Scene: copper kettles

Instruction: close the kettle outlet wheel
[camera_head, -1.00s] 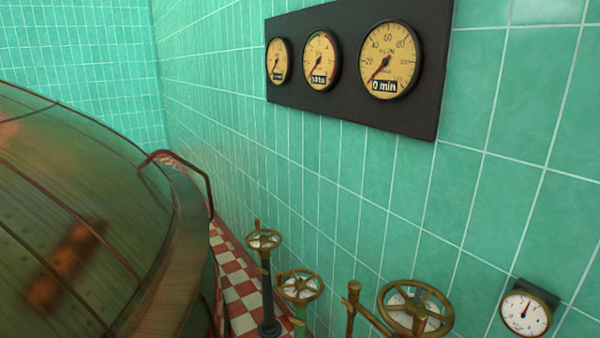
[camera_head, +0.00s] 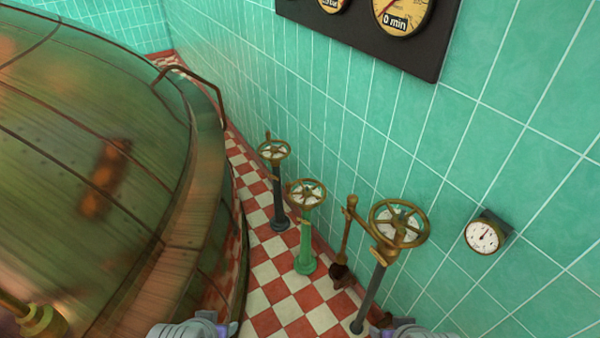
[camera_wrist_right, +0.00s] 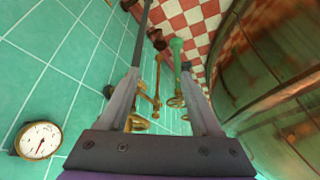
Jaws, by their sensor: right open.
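Three brass hand wheels on posts stand along the tiled wall in the head view: a far one (camera_head: 273,151) on a dark post, a middle one (camera_head: 306,193) on a green post (camera_head: 305,248), and the nearest, largest one (camera_head: 399,223) on a dark post. Nothing labels which is the outlet wheel. My right gripper (camera_wrist_right: 158,72) is open and empty in the right wrist view. Brass wheels and the green post (camera_wrist_right: 177,55) show beyond and between its fingers, apart from it as far as I can tell. My left gripper is not in view; only grey arm parts show at the head view's bottom edge.
The big copper kettle (camera_head: 90,150) fills the left, with a curved rail (camera_head: 205,80) at its rim. A red-and-white checked floor strip (camera_head: 270,300) lies between kettle and wall. A round gauge (camera_head: 483,236) sits on the wall at right; a dark gauge panel (camera_head: 350,30) is above.

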